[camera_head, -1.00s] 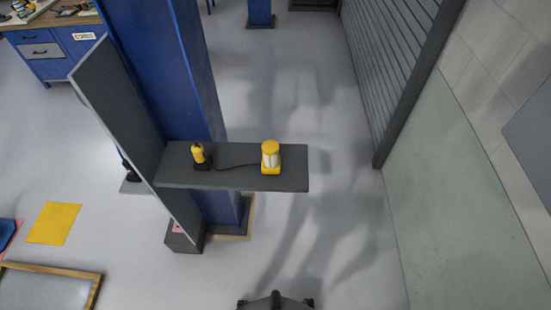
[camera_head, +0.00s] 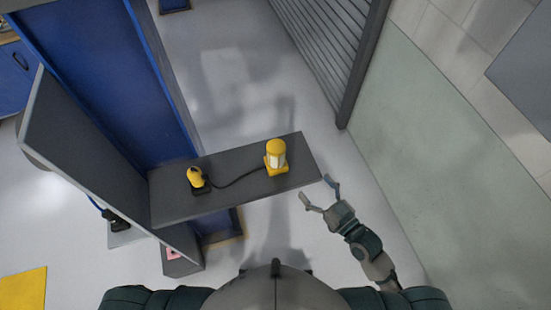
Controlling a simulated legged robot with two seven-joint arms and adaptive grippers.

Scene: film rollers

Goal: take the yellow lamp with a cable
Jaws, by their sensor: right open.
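The yellow lamp (camera_head: 276,157) stands upright on the right part of a dark grey shelf (camera_head: 235,192). A dark cable (camera_head: 238,179) runs left from it along the shelf to a smaller yellow piece with a black base (camera_head: 197,178). My right gripper (camera_head: 317,191) is open and empty, to the right of and below the lamp in the picture, just off the shelf's right end. It touches neither lamp nor cable. My left gripper is not in view.
A blue column (camera_head: 110,80) and a grey upright panel (camera_head: 85,150) stand at the shelf's left. A pale green wall (camera_head: 430,150) and a shutter (camera_head: 310,40) are on the right. The floor between shelf and wall is clear.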

